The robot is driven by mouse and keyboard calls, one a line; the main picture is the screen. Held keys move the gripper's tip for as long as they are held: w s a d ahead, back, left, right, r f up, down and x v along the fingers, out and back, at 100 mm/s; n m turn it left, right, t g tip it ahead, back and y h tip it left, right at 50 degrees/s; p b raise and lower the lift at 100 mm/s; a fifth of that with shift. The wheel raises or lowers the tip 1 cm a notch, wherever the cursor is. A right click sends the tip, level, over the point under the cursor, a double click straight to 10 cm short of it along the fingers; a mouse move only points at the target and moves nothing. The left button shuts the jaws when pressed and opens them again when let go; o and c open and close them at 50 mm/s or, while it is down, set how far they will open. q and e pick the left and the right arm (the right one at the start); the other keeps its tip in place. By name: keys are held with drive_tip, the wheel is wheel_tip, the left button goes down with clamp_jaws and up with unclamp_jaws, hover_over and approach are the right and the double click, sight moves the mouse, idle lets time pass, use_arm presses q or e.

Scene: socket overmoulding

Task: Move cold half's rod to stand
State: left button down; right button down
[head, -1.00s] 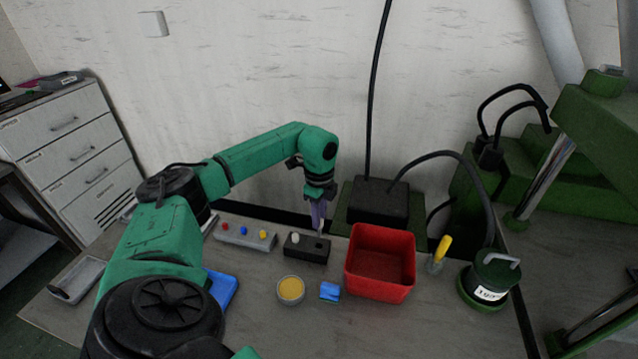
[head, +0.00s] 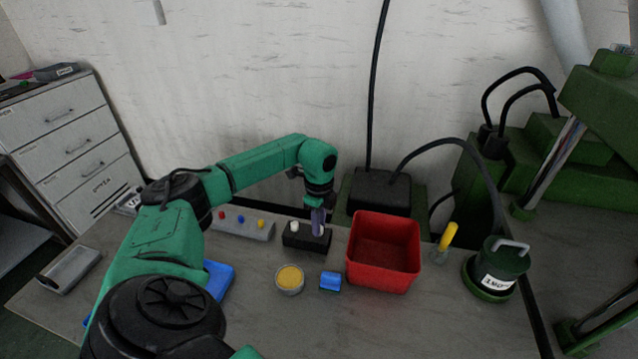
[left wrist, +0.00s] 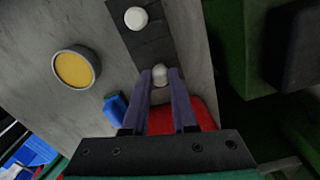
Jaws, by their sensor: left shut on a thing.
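The black stand (head: 297,243) is a small block on the table, left of the red bin. A white-topped rod (head: 294,226) is upright at its left end and also shows in the left wrist view (left wrist: 136,18). My left gripper (head: 318,231) points down at the stand's right end. In the left wrist view its purple fingers (left wrist: 161,76) are shut on a second pale rod (left wrist: 160,73). This rod is over or in the stand's other end; its lower end is hidden, so I cannot tell how deep it sits. My right gripper is not in view.
The red bin (head: 383,284) is close to the stand's right. A grey block with coloured knobs (head: 243,229) lies left of it. A yellow-filled round cup (head: 289,279) and a blue piece (head: 330,281) are in front. A green-black pot (head: 500,265) stands at right.

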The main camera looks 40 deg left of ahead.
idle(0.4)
use_arm(q)
drive_tip(key=c, duration=0.6)
unclamp_jaws()
drive_tip(key=shift+c, duration=0.2)
wheel_tip(320, 180, up, 15)
drive_tip(key=b, duration=0.1)
drive_tip(key=shift+f+b, duration=0.2)
drive_tip(key=shift+b, duration=0.1)
